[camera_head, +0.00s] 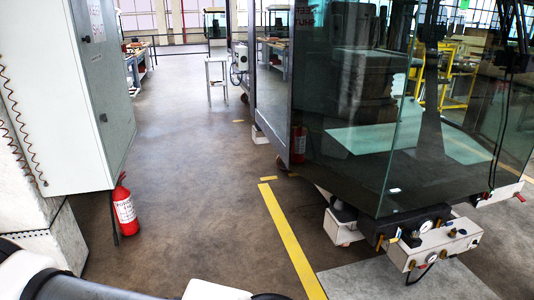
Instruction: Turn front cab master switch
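A glass-walled cab (360,110) stands at the right. A pale control box (435,247) sits under its near corner, with a round gauge, a few small knobs and a red part on it. A second pale box (499,194) with small red parts is at the far right under the cab. I cannot tell which of these parts is the master switch. White and dark parts of my own arms show along the bottom edge. Neither gripper's fingers can be seen.
A grey cabinet (95,80) stands at the left, with a red fire extinguisher (124,208) on the floor beside it. A yellow floor line (290,238) runs beside the cab. The brown floor between cabinet and cab is clear. A small table (216,75) stands farther back.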

